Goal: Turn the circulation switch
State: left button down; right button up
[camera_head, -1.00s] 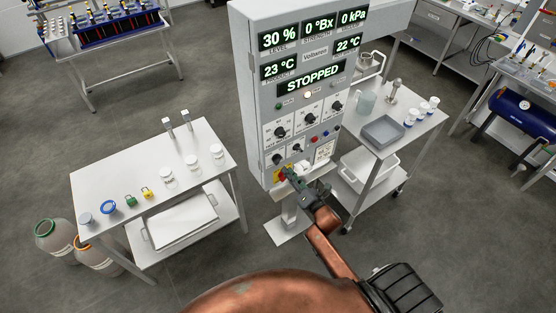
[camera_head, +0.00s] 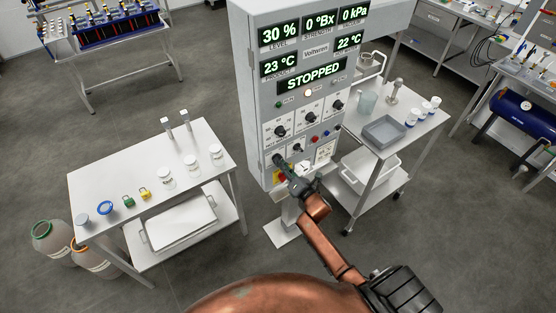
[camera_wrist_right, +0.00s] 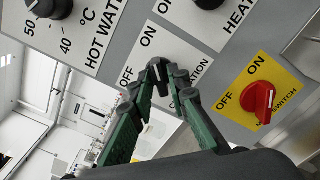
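The circulation switch (camera_wrist_right: 158,76) is a small black knob on a white label plate, with OFF and ON printed beside it, in the right wrist view. My right gripper (camera_wrist_right: 163,72) has its green fingers drawn close together at the tips, one on each side of the knob. The fingertips hide much of the knob, so I cannot tell whether they press on it or which way it points. In the head view my right gripper (camera_head: 279,162) is at the lower left of the grey control panel (camera_head: 244,100). My left gripper is not in view.
A red main switch (camera_wrist_right: 259,98) on a yellow plate sits close to the right finger. The display (camera_head: 312,77) reads STOPPED. A white table (camera_head: 130,177) with small jars stands left, and a trolley (camera_head: 430,118) with a grey tray (camera_head: 384,131) stands right.

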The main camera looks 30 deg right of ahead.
grip_shut()
jog(key=shift+n+b, duration=0.8)
jog(key=shift+n, duration=0.2)
